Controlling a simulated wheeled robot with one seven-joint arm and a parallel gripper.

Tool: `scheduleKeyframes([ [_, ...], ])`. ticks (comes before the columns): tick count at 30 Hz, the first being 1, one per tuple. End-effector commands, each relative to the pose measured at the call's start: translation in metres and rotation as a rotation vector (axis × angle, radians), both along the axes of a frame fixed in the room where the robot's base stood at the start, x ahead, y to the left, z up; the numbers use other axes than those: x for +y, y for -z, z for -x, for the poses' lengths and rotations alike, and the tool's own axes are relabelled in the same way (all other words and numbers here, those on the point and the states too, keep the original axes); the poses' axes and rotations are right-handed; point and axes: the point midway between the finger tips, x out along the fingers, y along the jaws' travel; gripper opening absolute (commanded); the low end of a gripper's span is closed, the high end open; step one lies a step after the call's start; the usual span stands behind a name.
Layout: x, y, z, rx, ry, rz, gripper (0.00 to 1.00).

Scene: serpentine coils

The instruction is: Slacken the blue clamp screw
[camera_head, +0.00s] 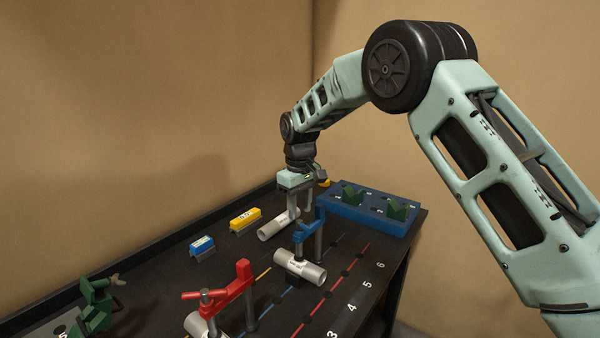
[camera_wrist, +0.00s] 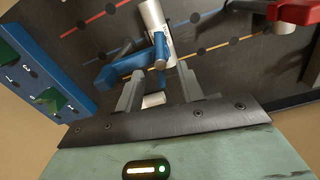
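The blue clamp (camera_head: 308,229) stands on the dark bench over a grey-white pipe (camera_head: 300,267). In the wrist view the blue clamp (camera_wrist: 122,70) lies just beyond my fingers, with its blue screw handle (camera_wrist: 160,48) pointing toward the gap between them. My gripper (camera_head: 302,212) points down beside the clamp's top, on its far side. In the wrist view my gripper (camera_wrist: 160,70) is open, its fingers apart on either side of the handle's near end. I cannot tell whether a finger touches it.
A red clamp (camera_head: 235,287) on another pipe stands at the front left. Blue (camera_head: 202,246) and yellow (camera_head: 245,219) blocks and a second pipe (camera_head: 278,225) lie behind. A blue tray (camera_head: 372,214) with green pieces is at the back right; a green clamp (camera_head: 93,306) is far left.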

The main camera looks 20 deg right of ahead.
Motion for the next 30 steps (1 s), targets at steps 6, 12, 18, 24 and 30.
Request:
scheduleKeyframes([
  [6,0.000,-0.050,-0.001,-0.005,0.000,-0.001,0.38],
  [12,-0.001,-0.096,-0.001,-0.004,0.001,0.000,0.38],
  [18,-0.001,-0.128,-0.001,-0.003,0.001,-0.001,0.38],
  [24,-0.001,-0.140,0.000,-0.001,0.001,0.000,0.38],
  [30,-0.001,-0.140,0.000,0.000,0.001,0.000,0.38],
])
